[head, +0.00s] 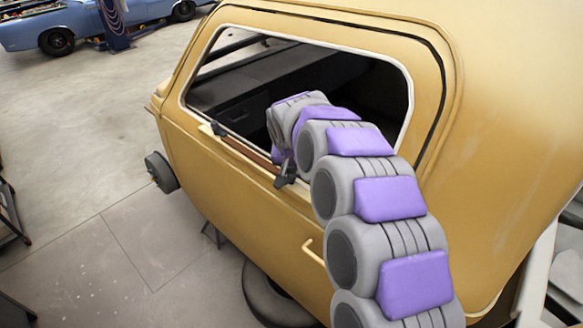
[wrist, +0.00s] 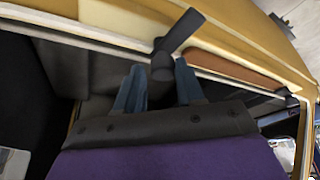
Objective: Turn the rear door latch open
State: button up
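A dark latch (wrist: 178,38) sits on the pale window-opening edge in the wrist view, its handle slanting up to the right. It also shows in the head view (head: 287,174), just below the end of my arm. My gripper (wrist: 158,70) is open, its two blue fingers spread on either side of the latch's lower end. I cannot tell whether either finger touches it. A second dark latch (wrist: 287,94) lies further right in the wrist view and at the strip's far end in the head view (head: 218,129). My fingertips are hard to make out in the head view.
The yellow shell (head: 270,225) has a large open window (head: 250,85) that my arm reaches over. A brown strip (head: 250,152) runs between the latches. A yellow handle (head: 313,250) sticks out lower down. Open floor (head: 75,150) lies to the left.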

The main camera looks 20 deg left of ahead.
jog(key=shift+a, duration=0.25)
grip_shut()
jog(key=shift+d+n+p, duration=0.15)
jog(key=shift+n+p, duration=0.25)
jog(key=shift+n+y+p, duration=0.4)
jog(key=shift+n+y, duration=0.1)
jog(key=shift+n, duration=0.3)
jog(key=shift+o, duration=2.2)
grip_release()
jog(key=shift+w+a+f, duration=0.1)
jog(key=shift+a+f, duration=0.05)
jog(key=shift+a, duration=0.05)
